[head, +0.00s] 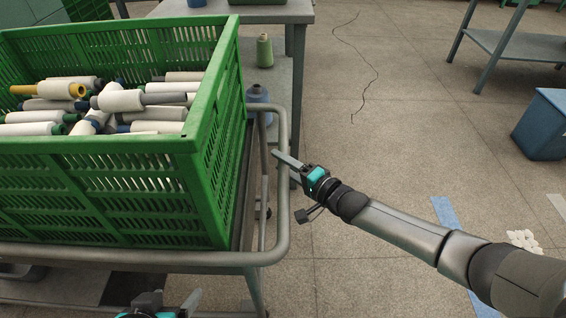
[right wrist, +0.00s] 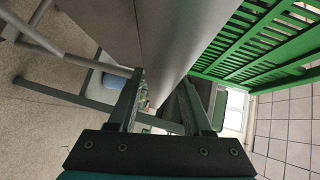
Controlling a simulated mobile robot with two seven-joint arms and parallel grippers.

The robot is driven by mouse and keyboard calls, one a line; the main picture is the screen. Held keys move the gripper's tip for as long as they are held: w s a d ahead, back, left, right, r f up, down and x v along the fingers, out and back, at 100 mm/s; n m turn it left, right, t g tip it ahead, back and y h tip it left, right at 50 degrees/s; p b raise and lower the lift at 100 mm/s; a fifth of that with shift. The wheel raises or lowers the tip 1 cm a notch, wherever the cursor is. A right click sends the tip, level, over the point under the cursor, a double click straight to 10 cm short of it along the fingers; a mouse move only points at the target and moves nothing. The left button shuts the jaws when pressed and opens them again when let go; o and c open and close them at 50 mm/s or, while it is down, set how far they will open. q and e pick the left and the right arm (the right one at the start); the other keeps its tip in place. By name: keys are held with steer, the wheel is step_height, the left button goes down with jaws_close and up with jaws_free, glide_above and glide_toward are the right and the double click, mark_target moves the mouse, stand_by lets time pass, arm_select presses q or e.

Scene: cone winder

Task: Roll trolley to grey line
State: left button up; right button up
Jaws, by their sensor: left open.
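The trolley (head: 283,225) has a grey tubular rail and carries a green crate at its left. My right gripper (head: 289,160) comes in from the right at the rail's right side, with a finger reaching to the tube. In the right wrist view its two fingers (right wrist: 160,90) are apart, with a large grey surface close beyond and between them; I cannot tell whether they touch it. My left gripper (head: 172,306) is low at the bottom edge, partly cut off, open, near the trolley's front rail. A pale grey strip (head: 558,204) lies on the floor at the far right edge.
The green crate (head: 205,160) holds several yarn cones (head: 120,101). A bench (head: 255,12) with a green cone (head: 264,50) stands behind. A blue floor strip (head: 447,215), white items (head: 523,240) and a blue bin (head: 542,125) are at right. A dark cord (head: 368,70) lies on open floor.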

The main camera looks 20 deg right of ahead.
jaws_close()
stand_by(1.1)
